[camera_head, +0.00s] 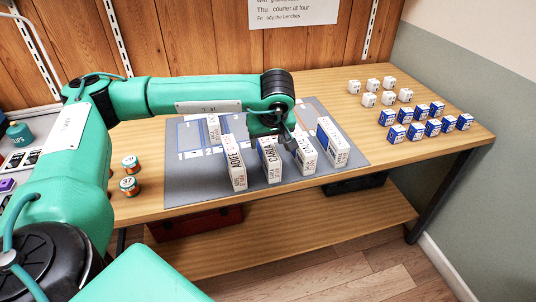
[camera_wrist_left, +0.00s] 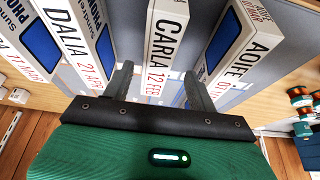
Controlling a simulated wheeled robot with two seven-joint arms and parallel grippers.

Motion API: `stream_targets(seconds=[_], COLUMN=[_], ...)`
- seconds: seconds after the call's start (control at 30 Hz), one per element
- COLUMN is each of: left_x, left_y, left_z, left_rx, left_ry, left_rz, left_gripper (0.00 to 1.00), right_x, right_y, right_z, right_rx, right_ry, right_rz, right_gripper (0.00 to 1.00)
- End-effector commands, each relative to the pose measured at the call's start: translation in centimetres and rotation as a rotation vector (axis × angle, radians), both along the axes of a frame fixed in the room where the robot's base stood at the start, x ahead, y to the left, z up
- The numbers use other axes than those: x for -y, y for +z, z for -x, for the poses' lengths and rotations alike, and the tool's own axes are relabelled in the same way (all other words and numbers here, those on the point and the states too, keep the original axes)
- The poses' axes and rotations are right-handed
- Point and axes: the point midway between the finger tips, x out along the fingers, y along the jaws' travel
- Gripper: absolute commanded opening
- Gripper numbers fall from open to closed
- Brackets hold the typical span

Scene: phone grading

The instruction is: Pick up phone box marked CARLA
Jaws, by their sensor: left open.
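The phone box marked CARLA (camera_head: 270,163) stands upright in a row of white boxes on the grey mat. In the left wrist view the CARLA box (camera_wrist_left: 164,42) reaches down between the two fingers, with its name and a red date readable. My left gripper (camera_head: 279,138) is above and behind the row at the CARLA box. In the left wrist view my left gripper (camera_wrist_left: 160,85) is open, one finger on each side of the box, with gaps visible. The fingertips are partly hidden in the head view. My right gripper is out of view.
The AOIFE box (camera_head: 236,168) stands left of CARLA and the DALIA box (camera_head: 304,156) right, both close. Another white box (camera_head: 333,143) stands further right. The grey mat (camera_head: 190,188) lies on the wooden table (camera_head: 440,150). Small blue-white boxes (camera_head: 417,131) stand at right.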

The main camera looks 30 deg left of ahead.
Motion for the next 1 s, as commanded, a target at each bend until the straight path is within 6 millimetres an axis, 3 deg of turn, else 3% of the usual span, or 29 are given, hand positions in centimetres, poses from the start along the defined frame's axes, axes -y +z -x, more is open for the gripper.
stream_targets(seconds=[0.4,0.7,1.0], left_x=[-0.9,-1.0,-1.0], left_y=[-4.7,-5.2,-5.2], left_z=[-1.4,-1.5,-1.5], left_rx=[-0.003,-0.001,-0.001], left_ry=[0.001,0.0,0.0], left_rz=[0.0,0.001,0.001], left_gripper=[0.58,0.58,0.02], right_x=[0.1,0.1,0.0], right_y=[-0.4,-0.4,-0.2], right_z=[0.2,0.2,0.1], right_rx=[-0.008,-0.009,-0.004], right_ry=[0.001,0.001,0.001], right_rz=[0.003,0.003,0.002], right_gripper=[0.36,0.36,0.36])
